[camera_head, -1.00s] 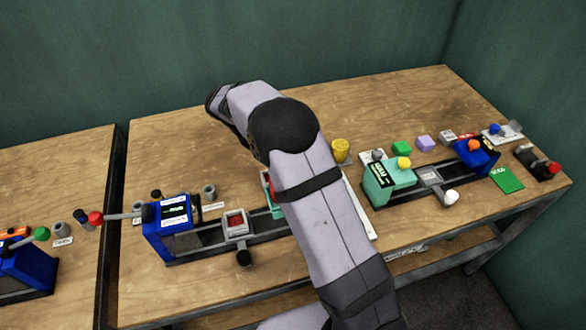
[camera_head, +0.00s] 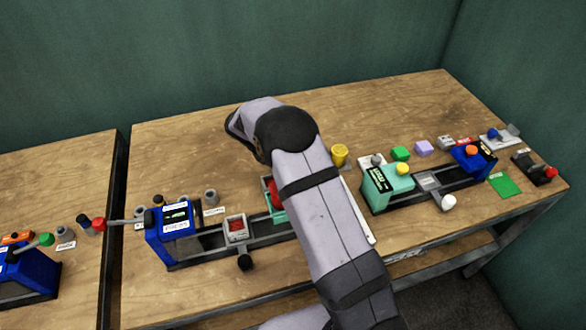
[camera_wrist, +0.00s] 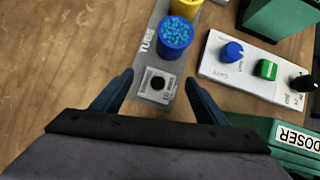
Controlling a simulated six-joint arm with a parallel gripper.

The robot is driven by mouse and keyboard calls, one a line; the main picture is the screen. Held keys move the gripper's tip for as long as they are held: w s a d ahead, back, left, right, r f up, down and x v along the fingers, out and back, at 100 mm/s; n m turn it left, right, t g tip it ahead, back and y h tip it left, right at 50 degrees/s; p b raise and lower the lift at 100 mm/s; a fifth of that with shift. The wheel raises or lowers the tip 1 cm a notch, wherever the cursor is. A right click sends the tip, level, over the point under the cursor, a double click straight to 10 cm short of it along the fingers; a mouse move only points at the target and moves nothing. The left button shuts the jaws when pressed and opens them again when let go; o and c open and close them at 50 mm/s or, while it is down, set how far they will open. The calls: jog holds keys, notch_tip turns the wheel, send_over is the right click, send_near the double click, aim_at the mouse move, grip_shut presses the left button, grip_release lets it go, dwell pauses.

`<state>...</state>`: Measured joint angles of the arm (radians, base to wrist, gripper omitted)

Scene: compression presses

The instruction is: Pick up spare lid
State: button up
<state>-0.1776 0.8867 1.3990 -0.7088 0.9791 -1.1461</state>
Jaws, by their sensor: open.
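A small pale square piece with a round black knob (camera_wrist: 157,84) lies at the near end of a grey strip marked "TUBS" (camera_wrist: 147,45) in the wrist view. It looks like the spare lid, but its small print is not readable. My gripper (camera_wrist: 159,78) is open. Its two dark blue fingers stand to the left and right of this piece, and nothing is held. I cannot tell how far above it the fingertips are. In the head view my arm hides the gripper and this piece.
A blue tub of blue beads (camera_wrist: 176,34) stands just beyond the piece, with a yellow tub (camera_head: 339,154) behind it. A white panel with knobs (camera_wrist: 255,76) and a green "DOSER" unit (camera_wrist: 290,135) are to the right. Bare wood (camera_wrist: 60,60) is to the left.

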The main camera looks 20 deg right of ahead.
jog(key=shift+w+d+f, duration=0.1)
jog(key=shift+d+f, duration=0.25)
jog(key=shift+f, duration=0.2)
jog(key=shift+c, duration=0.3)
jog(key=c, duration=1.2)
jog(key=shift+r, duration=0.15)
